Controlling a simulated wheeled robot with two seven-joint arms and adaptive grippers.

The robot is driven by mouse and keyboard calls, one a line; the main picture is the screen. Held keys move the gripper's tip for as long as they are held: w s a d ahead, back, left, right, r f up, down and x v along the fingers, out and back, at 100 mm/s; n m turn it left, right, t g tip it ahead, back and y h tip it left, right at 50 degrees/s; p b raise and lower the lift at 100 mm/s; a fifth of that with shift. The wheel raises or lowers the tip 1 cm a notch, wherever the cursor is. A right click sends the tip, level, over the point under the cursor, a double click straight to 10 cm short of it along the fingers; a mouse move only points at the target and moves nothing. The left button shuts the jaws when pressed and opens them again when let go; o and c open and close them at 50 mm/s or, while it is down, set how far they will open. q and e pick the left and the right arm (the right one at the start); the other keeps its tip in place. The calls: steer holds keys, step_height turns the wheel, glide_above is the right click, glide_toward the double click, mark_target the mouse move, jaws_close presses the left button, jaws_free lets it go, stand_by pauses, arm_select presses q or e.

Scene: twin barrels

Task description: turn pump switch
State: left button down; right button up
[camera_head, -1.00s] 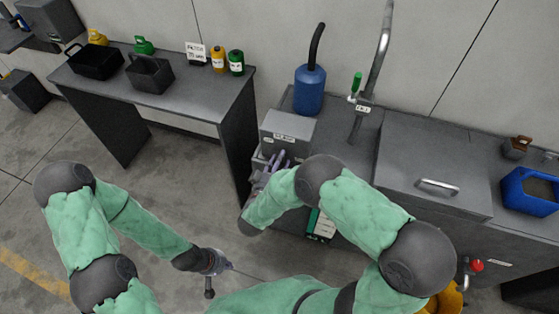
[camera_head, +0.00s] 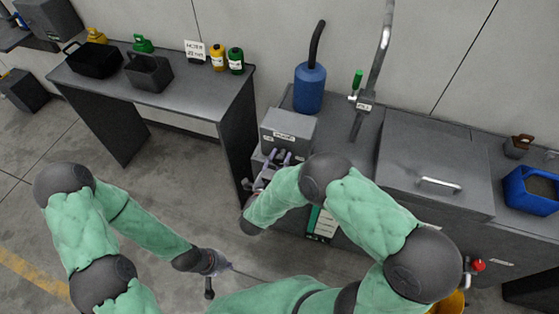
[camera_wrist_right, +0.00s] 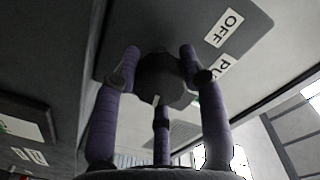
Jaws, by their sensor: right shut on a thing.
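The grey pump box (camera_head: 287,132) stands at the left end of the counter, with a small label on it. My right gripper (camera_head: 277,160) is at its front face, below the label. In the right wrist view, the dark round switch knob (camera_wrist_right: 163,82) sits between the three purple fingers of my right gripper (camera_wrist_right: 161,85), which are shut around it. An OFF label (camera_wrist_right: 224,28) and a partly cut-off label starting "PU" (camera_wrist_right: 212,75) are beside it. The switch's exact angle is hard to tell. My left gripper (camera_head: 212,268) hangs low over the floor, away from the box; its fingers are unclear.
A blue canister (camera_head: 310,90) with a black hose stands behind the pump box. A tap with a green handle (camera_head: 357,80) and a lidded basin (camera_head: 437,165) are to the right. A side table (camera_head: 190,100) with bins and bottles is to the left. Floor between is clear.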

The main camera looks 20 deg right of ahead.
steer(key=shift+w+r+m+b, duration=0.1)
steer(key=shift+m+b, duration=0.05)
steer(key=shift+m, duration=0.5)
steer(key=shift+r+m+b, duration=0.1)
steer(key=shift+m+b, duration=0.05)
steer(key=shift+m, duration=0.8)
steer(key=o, duration=1.2)
steer(key=shift+d, duration=0.1)
steer(key=shift+c, duration=0.2)
steer(key=shift+f, duration=0.1)
steer(key=shift+s, duration=0.2)
steer(key=shift+s+a, duration=0.2)
steer(key=shift+a, duration=0.05)
steer(key=v, duration=1.1)
